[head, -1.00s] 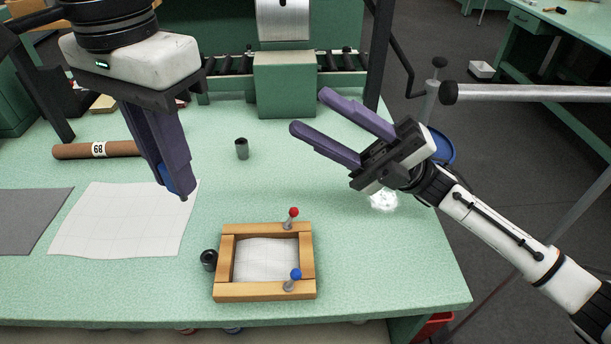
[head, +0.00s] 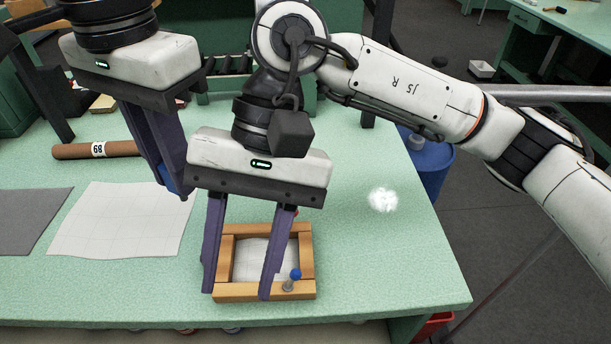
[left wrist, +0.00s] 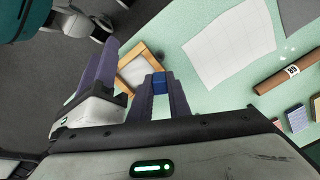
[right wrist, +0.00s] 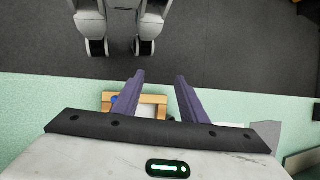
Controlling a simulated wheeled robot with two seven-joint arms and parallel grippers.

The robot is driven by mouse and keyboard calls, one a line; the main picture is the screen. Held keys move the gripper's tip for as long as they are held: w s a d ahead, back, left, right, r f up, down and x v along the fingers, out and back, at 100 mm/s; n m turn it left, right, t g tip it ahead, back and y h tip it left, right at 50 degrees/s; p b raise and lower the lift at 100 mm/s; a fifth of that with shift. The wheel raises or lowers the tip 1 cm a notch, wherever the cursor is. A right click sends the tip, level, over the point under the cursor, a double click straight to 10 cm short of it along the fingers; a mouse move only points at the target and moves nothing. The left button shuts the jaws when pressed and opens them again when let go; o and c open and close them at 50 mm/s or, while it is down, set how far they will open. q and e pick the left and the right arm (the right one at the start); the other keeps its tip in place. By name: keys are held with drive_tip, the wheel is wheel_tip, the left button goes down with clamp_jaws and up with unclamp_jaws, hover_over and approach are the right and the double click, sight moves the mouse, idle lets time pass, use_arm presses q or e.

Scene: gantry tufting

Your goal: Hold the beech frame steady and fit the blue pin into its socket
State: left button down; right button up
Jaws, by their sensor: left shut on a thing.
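The beech frame (head: 308,262) lies on the green table near its front edge, with a pale cloth inside it. A blue-knobbed post (head: 294,276) stands at its front right corner; a red-knobbed one at the back is mostly hidden. My right gripper (head: 236,294) is open and low, pointing down. One finger is beside the frame's left side and the other over the frame; I cannot tell whether they touch it. My left gripper (head: 180,194) is shut on the blue pin, whose blue body (left wrist: 159,82) shows between the fingers, held left of and behind the frame.
A pale sheet (head: 125,222) and a grey sheet (head: 30,218) lie at the left. A brown roll (head: 98,150) marked 68 lies behind them. A blue bin (head: 430,170) stands past the right edge.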

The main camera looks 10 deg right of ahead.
sight(305, 240)
drive_tip(key=w+d+r+t+h, duration=0.2)
drive_tip(key=w+d+t+h, duration=0.2)
drive_tip(key=w+d, duration=0.55)
wheel_tip(305, 240, down, 12)
drive_tip(key=shift+w+r, duration=0.1)
clamp_jaws()
use_arm(q)
wheel_tip(305, 240, down, 13)
drive_tip(key=shift+s+r, duration=0.1)
drive_tip(key=shift+r, duration=0.15)
idle(0.5)
